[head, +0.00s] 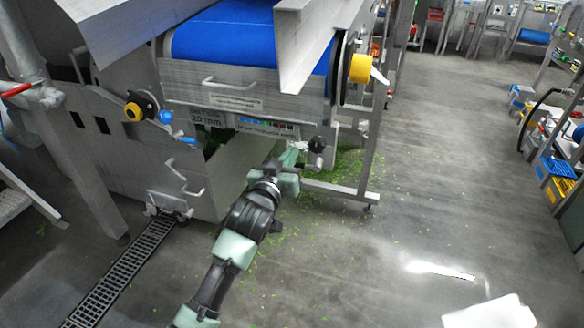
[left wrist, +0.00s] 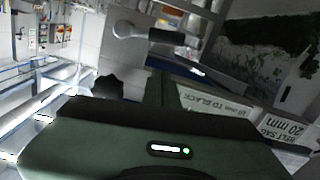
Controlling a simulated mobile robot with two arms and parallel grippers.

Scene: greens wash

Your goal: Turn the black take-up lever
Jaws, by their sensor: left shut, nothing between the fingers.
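A black lobed knob (head: 317,145) sits at the right end of the conveyor's lower frame in the head view; it also shows as a dark knob in the left wrist view (left wrist: 108,88). A grey bar with a rounded end (left wrist: 125,30) lies beyond it in the left wrist view. I cannot tell which of these parts is the take-up lever. My left gripper (head: 292,153) is shut and empty, just left of the black knob. Its green finger (left wrist: 162,92) partly shows in the left wrist view; contact with the knob cannot be told. My right gripper is not in view.
The blue conveyor belt (head: 235,35) and its metal guards stand above my left gripper. Green scraps litter the floor. A floor drain (head: 120,275) runs at left; open floor (head: 440,160) lies at right.

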